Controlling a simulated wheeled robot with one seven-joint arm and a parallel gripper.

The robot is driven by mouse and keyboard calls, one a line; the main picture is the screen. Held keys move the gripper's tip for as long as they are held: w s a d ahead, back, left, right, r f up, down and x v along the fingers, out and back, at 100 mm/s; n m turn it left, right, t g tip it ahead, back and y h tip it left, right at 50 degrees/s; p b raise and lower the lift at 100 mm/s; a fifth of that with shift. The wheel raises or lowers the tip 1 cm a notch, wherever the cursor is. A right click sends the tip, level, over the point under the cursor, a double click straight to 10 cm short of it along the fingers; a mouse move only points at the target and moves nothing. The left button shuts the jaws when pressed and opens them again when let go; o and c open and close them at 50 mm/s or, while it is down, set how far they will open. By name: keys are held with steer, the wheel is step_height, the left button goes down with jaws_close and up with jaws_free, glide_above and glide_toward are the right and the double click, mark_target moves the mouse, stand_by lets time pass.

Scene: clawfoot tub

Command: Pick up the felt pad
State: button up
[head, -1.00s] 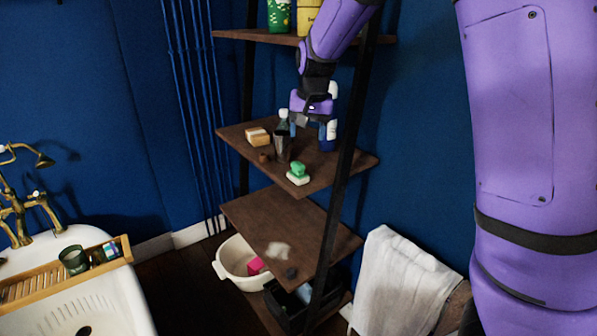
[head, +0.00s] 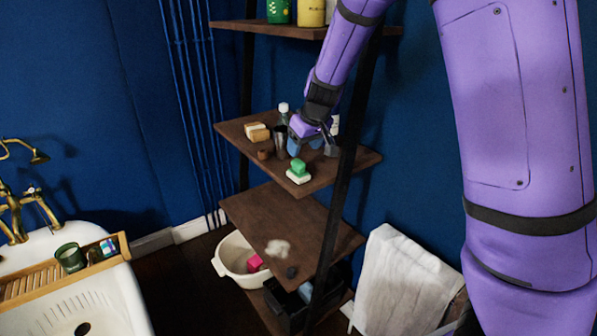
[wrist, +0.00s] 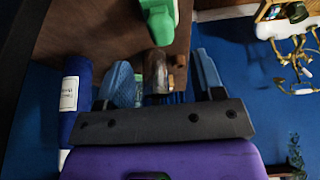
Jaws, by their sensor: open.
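I cannot tell for certain which thing is the felt pad. A small dark flat piece (head: 291,272) and a pale irregular patch (head: 278,248) lie on the lower shelf, well below my gripper. My gripper (head: 306,147) is low over the middle shelf, pointing down, with its blue fingers apart. In the wrist view my gripper (wrist: 163,78) is open, and a metal cup (wrist: 156,70) shows between the fingers. The same cup (head: 280,140) stands just left of the gripper in the head view. I see nothing held.
The middle shelf (head: 325,172) holds a green-and-white item (head: 299,171), tan blocks (head: 257,132) and a small brown piece (head: 263,155). A dark blue bottle (wrist: 72,98) stands close beside the gripper. The dark shelf post (head: 345,160) is near my arm.

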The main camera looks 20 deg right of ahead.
mark_target(299, 161)
steer(key=shift+s+x, duration=0.2)
steer(key=shift+x, duration=3.05)
steer(key=shift+a+f, duration=0.1)
steer(key=shift+c, duration=0.3)
steer(key=c, duration=0.9)
